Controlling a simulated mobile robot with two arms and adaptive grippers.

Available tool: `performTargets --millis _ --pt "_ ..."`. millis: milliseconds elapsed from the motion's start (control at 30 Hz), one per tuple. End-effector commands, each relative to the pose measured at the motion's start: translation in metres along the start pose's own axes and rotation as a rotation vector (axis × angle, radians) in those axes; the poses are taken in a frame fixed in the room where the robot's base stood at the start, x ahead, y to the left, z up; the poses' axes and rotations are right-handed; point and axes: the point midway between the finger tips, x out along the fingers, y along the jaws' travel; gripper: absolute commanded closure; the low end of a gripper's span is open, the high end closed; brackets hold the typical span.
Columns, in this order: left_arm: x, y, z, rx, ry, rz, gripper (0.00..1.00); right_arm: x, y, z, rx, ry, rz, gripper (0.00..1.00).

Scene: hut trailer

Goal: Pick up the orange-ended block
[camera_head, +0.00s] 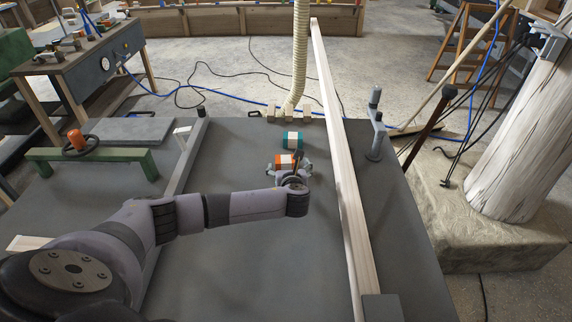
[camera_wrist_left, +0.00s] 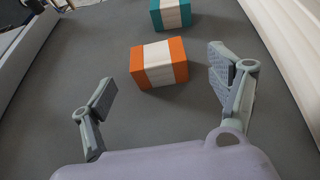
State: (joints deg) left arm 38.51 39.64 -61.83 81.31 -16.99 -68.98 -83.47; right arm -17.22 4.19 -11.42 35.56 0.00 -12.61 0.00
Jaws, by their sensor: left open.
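The orange-ended block (camera_wrist_left: 158,64) has a white middle band and lies on the grey table top. In the head view the orange-ended block (camera_head: 282,161) is partly covered by my left gripper (camera_head: 288,170). In the left wrist view my left gripper (camera_wrist_left: 168,95) is open, with one finger on each side and nothing between the tips. The block lies just beyond the fingertips, between their lines, and appears apart from both. My right gripper is not in view.
A teal-ended block (camera_head: 292,140) lies just behind the orange-ended one; it also shows in the left wrist view (camera_wrist_left: 171,14). A long pale beam (camera_head: 347,190) runs along the right. A grey rail (camera_head: 186,150) and green bench (camera_head: 90,157) are at left. Table between is clear.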

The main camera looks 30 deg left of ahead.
Motion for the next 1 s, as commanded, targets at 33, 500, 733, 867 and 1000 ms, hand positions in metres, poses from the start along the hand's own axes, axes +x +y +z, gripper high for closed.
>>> performTargets --millis 33,500,733,867,1000 --pt "0.006 0.0 0.0 0.0 0.0 0.001 0.18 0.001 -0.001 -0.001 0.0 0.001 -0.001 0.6" --pt "0.046 0.004 -0.004 0.0 0.0 0.001 0.18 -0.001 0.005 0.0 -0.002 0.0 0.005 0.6" --pt "0.065 0.003 -0.005 -0.001 0.001 -0.001 0.18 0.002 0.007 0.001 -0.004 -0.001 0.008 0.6" --pt "0.066 0.004 -0.005 0.0 0.001 -0.001 0.18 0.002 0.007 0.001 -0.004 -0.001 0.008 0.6" --pt "0.066 0.004 -0.005 0.0 0.001 -0.001 0.19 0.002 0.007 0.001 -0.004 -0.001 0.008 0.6"
